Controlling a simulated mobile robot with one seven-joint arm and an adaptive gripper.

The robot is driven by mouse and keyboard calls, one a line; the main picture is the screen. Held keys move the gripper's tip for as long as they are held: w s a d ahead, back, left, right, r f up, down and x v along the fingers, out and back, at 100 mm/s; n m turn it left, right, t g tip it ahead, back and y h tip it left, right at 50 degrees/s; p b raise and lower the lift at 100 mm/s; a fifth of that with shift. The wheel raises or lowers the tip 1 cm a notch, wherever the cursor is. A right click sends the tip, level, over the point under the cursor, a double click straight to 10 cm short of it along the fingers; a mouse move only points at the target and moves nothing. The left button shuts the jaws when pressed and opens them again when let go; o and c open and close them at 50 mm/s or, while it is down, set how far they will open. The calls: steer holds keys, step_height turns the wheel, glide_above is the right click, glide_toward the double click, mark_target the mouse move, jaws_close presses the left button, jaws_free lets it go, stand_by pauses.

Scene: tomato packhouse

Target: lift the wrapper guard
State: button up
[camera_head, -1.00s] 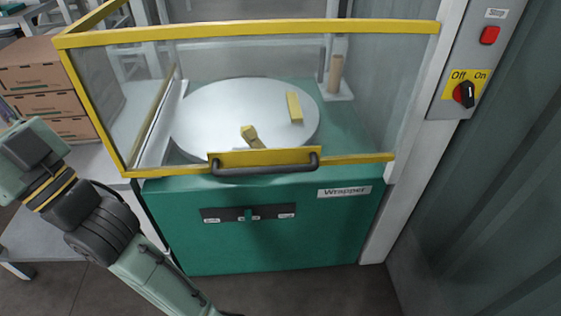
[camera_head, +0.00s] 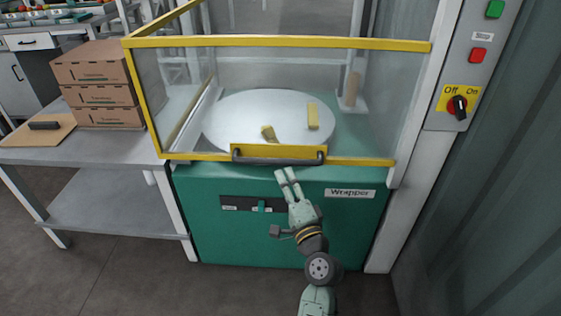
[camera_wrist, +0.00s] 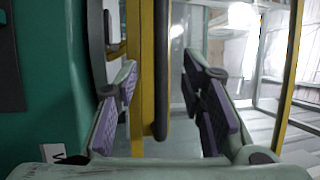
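The wrapper guard (camera_head: 280,43) is a clear-panelled frame with yellow edges, standing down around the wrapper turntable (camera_head: 225,120). Its dark handle (camera_head: 280,161) runs along a yellow plate on the lower front bar. My gripper (camera_head: 286,172) is just below the handle, right of its middle, fingers pointing up at it. In the wrist view, my gripper (camera_wrist: 160,95) is open, with a purple-grey pad on each side. The dark handle bar (camera_wrist: 161,70) and yellow frame (camera_wrist: 134,75) show in the gap between the fingers. Whether the fingers touch the handle I cannot tell.
The green wrapper body (camera_head: 270,235) stands below the guard. A grey post with an Off/On switch (camera_head: 458,106) and red and green buttons is at right. A side table (camera_head: 70,152) with stacked cartons (camera_head: 100,95) is at left. Two yellow blocks lie on the turntable.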

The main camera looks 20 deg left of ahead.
mark_target(278, 164)
steer(key=p+x, duration=0.1)
steer(key=x, duration=0.6)
steer(key=shift+w+a+r+p, duration=0.15)
steer(key=shift+w+a+p, duration=0.15)
steer(key=shift+p, duration=0.1)
steer(key=shift+d, duration=0.1)
jaws_close()
stand_by(0.3)
